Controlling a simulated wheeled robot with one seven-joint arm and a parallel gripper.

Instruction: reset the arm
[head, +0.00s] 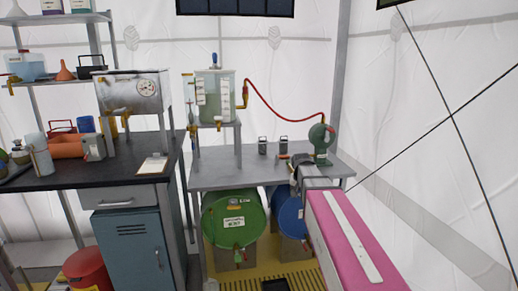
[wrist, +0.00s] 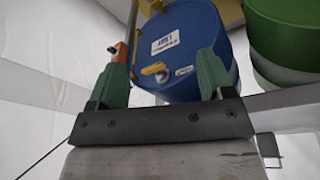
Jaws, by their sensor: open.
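My gripper (wrist: 163,62) shows in the wrist view with its two green fingers well apart. No object shows clamped between them. Beyond the fingers is a blue drum (wrist: 190,45), with a label that appears upside down and a yellow tap; it also shows in the head view (head: 289,217), under the grey table. A small orange piece (wrist: 121,52) shows beside the left finger; I cannot tell whether they touch. In the head view, dark wrist-like parts show near the table's front right, but the fingers cannot be made out clearly.
A green drum (head: 233,219) stands left of the blue one. The grey table (head: 215,180) bears a clear tank (head: 214,97), a red hose (head: 285,112) and a green round device (head: 320,140). A dark-topped bench (head: 70,185) stands left. White tent wall fills the right.

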